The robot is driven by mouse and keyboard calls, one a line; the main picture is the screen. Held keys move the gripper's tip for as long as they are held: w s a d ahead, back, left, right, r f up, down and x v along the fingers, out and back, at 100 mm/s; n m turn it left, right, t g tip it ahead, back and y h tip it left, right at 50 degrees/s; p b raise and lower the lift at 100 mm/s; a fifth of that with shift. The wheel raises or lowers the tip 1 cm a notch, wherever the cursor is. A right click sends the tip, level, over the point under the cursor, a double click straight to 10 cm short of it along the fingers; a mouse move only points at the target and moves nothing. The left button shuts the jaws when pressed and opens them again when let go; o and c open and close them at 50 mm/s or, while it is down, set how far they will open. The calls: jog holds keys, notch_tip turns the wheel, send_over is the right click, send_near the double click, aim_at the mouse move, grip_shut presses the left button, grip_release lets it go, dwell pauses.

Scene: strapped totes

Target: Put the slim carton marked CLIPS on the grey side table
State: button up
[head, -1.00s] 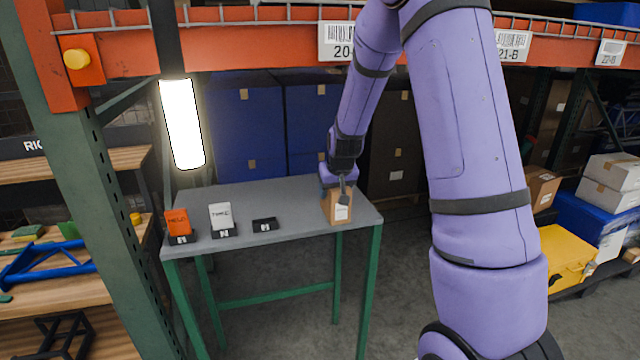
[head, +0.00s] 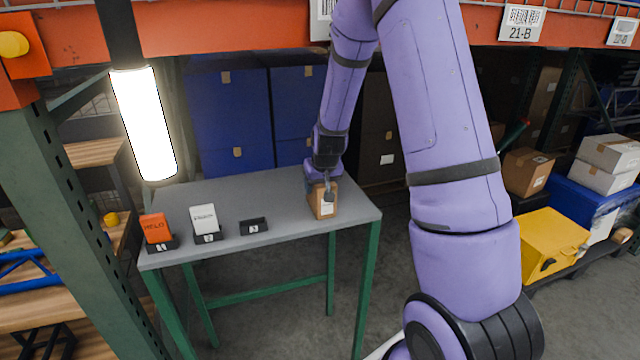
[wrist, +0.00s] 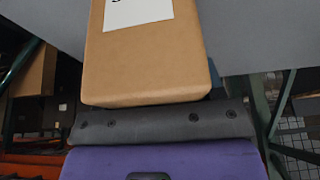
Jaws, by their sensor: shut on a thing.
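The slim brown carton (head: 323,203) with a white label is at the right end of the grey side table (head: 270,186). My gripper (head: 328,188) is shut on the carton from above. In the wrist view the carton (wrist: 148,60) fills the upper middle, in front of the dark gripper pad, with only part of its label in view. The word on the label cannot be read. The carton's base is at the tabletop's height, but I cannot tell whether it rests there.
Along the table's left stand an orange box (head: 156,228) and a white box (head: 203,218) in black holders, then an empty black holder (head: 253,226). A bright lamp (head: 143,124) hangs at left. A green upright (head: 75,220) stands near the table's left side. Blue totes (head: 230,115) stand behind.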

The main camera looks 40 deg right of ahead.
jog(key=shift+f, duration=0.1)
jog(key=o, duration=1.1)
jog(key=v, duration=1.2)
jog(key=shift+a+r, duration=0.1)
jog(key=shift+r, duration=0.15)
jog(key=s+a+r+n, duration=0.1)
jog(key=s+a+r, duration=0.3)
jog(key=s, duration=0.5)
jog(key=s+a+r+n, duration=0.1)
jog(key=s+a+r, duration=0.4)
jog(key=s, duration=0.4)
jog(key=s+a+r+n+y, duration=0.1)
jog(key=s+a+r, duration=0.3)
jog(key=s+r, duration=0.3)
jog(key=s, duration=0.2)
jog(key=shift+s+t, duration=0.3)
jog(key=shift+t, duration=0.1)
jog(key=shift+a, duration=0.15)
